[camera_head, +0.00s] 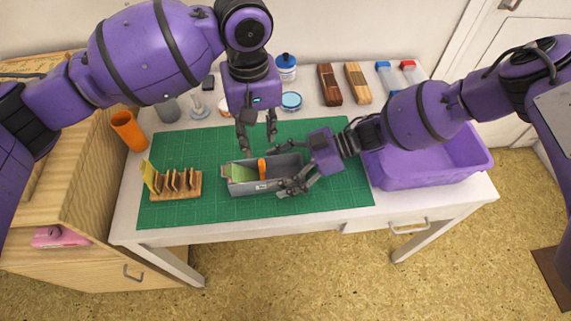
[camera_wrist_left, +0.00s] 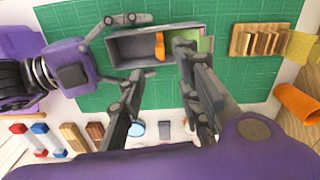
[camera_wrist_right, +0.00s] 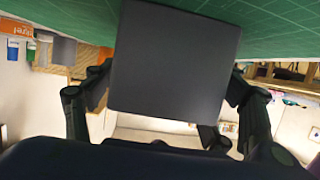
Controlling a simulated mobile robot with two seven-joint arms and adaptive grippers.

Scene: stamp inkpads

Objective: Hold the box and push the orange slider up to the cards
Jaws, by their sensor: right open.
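The open grey box (camera_head: 277,186) lies on the green mat. It holds green cards (camera_head: 241,173) at its left end and an upright orange slider (camera_head: 262,169) near its middle, with a small gap between them. My left gripper (camera_head: 258,143) hangs just behind and above the box, fingers apart and empty; in the left wrist view its fingers reach toward the box's rear edge near the slider (camera_wrist_left: 159,47). My right gripper (camera_head: 279,171) is open around the box's right end, one finger on each long side. Its wrist view shows the grey end wall (camera_wrist_right: 172,65) between the fingers; contact is unclear.
A wooden rack (camera_head: 176,186) with upright dividers and a yellow card stands left of the box. A purple bin (camera_head: 430,170) is to the right, under my right arm. Stamps, brown blocks (camera_head: 329,86) and an inkpad (camera_head: 291,101) line the back. The front mat is clear.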

